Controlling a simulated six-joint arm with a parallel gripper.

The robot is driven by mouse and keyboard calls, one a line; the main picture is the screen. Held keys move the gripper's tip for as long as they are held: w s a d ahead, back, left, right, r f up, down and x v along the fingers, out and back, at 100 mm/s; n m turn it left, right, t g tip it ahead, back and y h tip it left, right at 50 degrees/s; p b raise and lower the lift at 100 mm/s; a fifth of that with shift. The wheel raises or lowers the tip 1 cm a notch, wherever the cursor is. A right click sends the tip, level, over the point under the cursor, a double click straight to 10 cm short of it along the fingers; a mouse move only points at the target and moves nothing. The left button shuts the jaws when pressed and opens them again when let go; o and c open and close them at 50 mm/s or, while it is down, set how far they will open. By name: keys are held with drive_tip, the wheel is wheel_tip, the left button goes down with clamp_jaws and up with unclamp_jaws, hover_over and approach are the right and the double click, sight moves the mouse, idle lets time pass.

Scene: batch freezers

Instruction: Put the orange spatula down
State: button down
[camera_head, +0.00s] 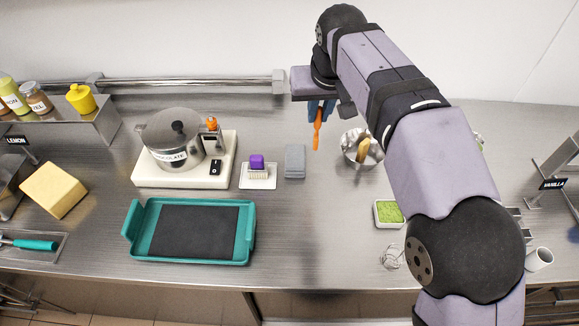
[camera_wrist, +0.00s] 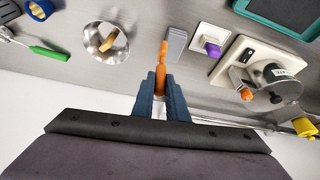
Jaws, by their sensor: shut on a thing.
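The orange spatula (camera_head: 317,131) hangs below my gripper (camera_head: 319,108) in the head view, its orange part pointing down over the counter. In the wrist view the orange spatula (camera_wrist: 162,62) sits between the blue fingers of my gripper (camera_wrist: 161,84), which are shut on it. The part of the spatula inside the fingers is hidden. The steel counter (camera_head: 300,230) lies below; I cannot tell the exact height of the spatula above it.
A metal bowl (camera_head: 352,137) with a tan-handled tool stands right of the spatula. A grey block (camera_head: 295,161) and a purple-handled brush (camera_head: 257,163) lie to its left. A teal tray (camera_head: 248,232) and a chocolate machine (camera_head: 174,150) stand farther left. The front middle counter is clear.

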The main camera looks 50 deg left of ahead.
wheel_tip(320, 180, down, 15)
drive_tip(key=s+a+p, duration=0.2)
drive_tip(key=shift+s+a+f+p, duration=0.2)
drive_tip(key=shift+s+p, duration=0.15)
idle(0.9)
drive_tip(key=shift+f, duration=0.15)
drive_tip(key=c, duration=2.2)
unclamp_jaws()
drive_tip(key=o, duration=0.5)
drive_tip(key=shift+c, duration=0.2)
